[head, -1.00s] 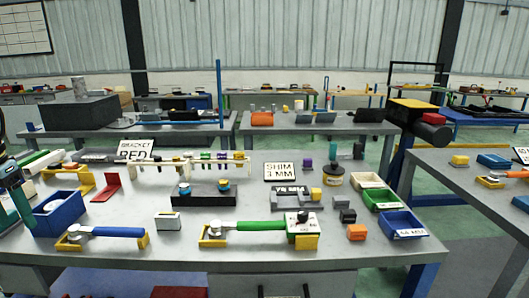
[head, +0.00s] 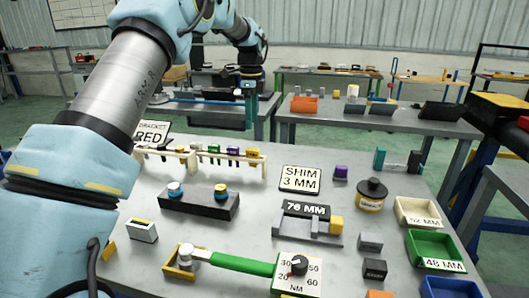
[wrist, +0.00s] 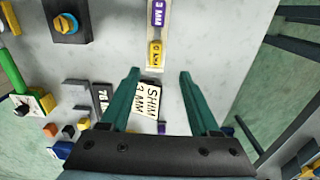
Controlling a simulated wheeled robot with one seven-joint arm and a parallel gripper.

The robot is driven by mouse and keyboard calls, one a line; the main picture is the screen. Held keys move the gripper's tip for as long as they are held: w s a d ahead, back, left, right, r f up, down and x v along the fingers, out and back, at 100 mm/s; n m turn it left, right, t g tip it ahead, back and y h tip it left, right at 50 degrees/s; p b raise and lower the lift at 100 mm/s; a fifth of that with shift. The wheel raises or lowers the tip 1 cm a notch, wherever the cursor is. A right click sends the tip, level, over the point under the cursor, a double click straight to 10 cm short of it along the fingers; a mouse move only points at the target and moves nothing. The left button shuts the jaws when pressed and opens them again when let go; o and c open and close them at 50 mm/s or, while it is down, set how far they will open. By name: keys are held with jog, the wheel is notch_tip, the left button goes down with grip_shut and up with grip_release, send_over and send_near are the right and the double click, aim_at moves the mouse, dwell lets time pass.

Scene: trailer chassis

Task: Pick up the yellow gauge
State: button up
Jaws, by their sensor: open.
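The yellow gauge (head: 253,153) hangs at the right end of the pale rack (head: 182,160) in the head view, beside a purple gauge (head: 230,153). In the wrist view the yellow gauge (wrist: 155,53) shows just beyond the gap between my fingertips, with a purple gauge marked 3 MM (wrist: 157,13) past it. My gripper (wrist: 158,72) is open and empty, its two teal fingers apart. In the head view my gripper (head: 249,124) points down above the right end of the rack, apart from the gauge.
A SHIM 3 MM sign (head: 301,179) stands right of the rack. A black block with two knobs (head: 199,202) lies in front of it. A 76 MM block (head: 307,222), a tin (head: 372,197) and bins (head: 434,250) stand to the right. Bare tabletop surrounds the rack's right end.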

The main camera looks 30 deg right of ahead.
send_over(253, 149)
jog(key=f, duration=0.2)
jog(key=f+p, duration=0.1)
jog(key=f, duration=0.1)
jog(key=shift+w+f, duration=0.1)
jog(key=shift+w, duration=0.2)
jog(key=shift+s+f+p, duration=0.15)
jog(key=shift+f+p, duration=0.55)
jog(key=shift+f, duration=0.65)
jog(key=shift+s+f+p, duration=0.15)
jog(key=shift+f+p, duration=0.55)
jog(key=shift+f, duration=0.65)
jog(key=shift+c, duration=0.3)
grip_shut()
